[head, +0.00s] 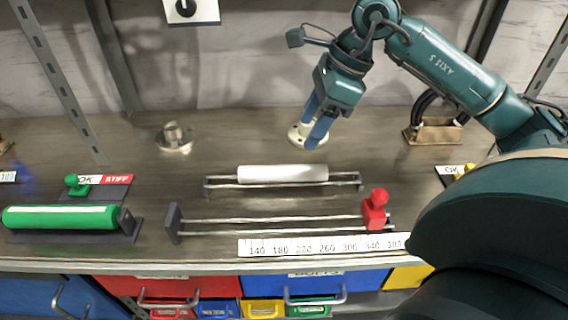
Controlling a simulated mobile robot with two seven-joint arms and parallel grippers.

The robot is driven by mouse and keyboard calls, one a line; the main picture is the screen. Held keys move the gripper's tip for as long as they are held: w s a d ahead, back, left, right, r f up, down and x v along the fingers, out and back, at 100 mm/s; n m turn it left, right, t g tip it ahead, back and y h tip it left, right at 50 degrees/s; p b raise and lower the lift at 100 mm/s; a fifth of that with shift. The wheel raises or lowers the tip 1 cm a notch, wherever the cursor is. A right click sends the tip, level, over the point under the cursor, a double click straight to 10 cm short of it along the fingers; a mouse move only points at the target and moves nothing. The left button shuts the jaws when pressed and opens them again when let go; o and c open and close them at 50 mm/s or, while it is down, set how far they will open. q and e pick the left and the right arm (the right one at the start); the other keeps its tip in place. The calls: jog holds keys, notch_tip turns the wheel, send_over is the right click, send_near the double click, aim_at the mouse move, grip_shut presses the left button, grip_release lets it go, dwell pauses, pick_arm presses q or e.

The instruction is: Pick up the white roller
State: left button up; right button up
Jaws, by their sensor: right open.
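The white roller (283,174) lies level on a low metal rack (346,181) near the middle of the bench, with its long side running left to right. My right gripper (314,130) has blue fingers pointing down and apart. In the picture it appears just above the roller's right part, with a gap between them. A round whitish disc (297,136) shows behind and between the fingers; its distance from them is hard to tell. The gripper is open, and I see nothing held in it. My left gripper is not in view.
In front of the rack is a rail frame (270,219) with a red knobbed slider (375,211) and a number scale (320,246). A green roller (62,217) lies at left. A metal flanged part (174,138) stands behind left. A brown holder (434,131) stands at right.

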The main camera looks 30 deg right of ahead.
send_over(286, 167)
jog(key=s+d, duration=0.1)
jog(key=s, duration=0.1)
jog(key=f, duration=0.5)
jog(key=shift+w+d+f, duration=0.1)
jog(key=shift+d+f, duration=0.1)
jog(key=shift+f, duration=0.15)
jog(key=shift+w+d+p+x, duration=0.15)
jog(key=shift+p+x, duration=0.1)
jog(key=shift+x, duration=1.3)
jog(key=shift+w+d+p+x, duration=0.15)
jog(key=shift+p+x, duration=0.1)
jog(key=shift+x, duration=1.25)
jog(key=c, duration=1.3)
